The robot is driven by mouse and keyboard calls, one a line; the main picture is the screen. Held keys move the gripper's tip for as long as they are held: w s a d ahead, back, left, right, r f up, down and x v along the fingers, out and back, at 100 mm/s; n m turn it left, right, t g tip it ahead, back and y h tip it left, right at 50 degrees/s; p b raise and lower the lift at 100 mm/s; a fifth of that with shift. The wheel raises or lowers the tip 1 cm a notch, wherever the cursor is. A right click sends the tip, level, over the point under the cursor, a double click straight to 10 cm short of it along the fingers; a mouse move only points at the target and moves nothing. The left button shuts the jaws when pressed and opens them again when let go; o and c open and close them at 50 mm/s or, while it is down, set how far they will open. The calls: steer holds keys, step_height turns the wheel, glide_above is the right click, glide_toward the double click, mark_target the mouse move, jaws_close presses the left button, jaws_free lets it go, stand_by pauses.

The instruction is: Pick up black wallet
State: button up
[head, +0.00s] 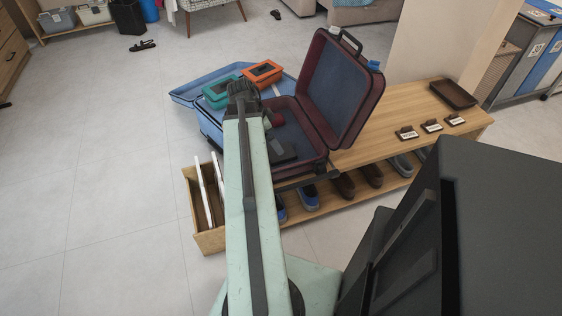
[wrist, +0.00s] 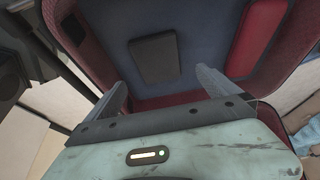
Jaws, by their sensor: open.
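The black wallet (wrist: 155,60) is a flat dark rectangle lying on the blue lining inside the open dark red suitcase (head: 345,88). In the head view, a dark flat item (head: 283,150) in the suitcase's lower half looks like it, partly beside my arm. My gripper (wrist: 165,84) is open and empty in the wrist view, its two grey fingers spread on either side of the wallet's near end. The wallet lies beyond the fingertips, and I cannot tell the height gap.
A red item (wrist: 258,35) lies to the wallet's right inside the suitcase. The raised lid stands to the right. A blue case (head: 185,96) with teal (head: 219,91) and orange (head: 263,72) boxes is behind. The wooden bench (head: 385,135) holds several shoes below.

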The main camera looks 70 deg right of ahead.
steer(key=shift+w+a+b+x, duration=0.15)
steer(key=shift+b+x, duration=1.8)
steer(key=shift+x, duration=0.05)
steer(key=shift+w+a+b+x, duration=0.1)
steer(key=shift+a+b+x, duration=0.05)
steer(key=shift+b+x, duration=1.8)
steer(key=c, duration=1.4)
steer(key=shift+r+p, duration=0.1)
steer(key=shift+p, duration=0.25)
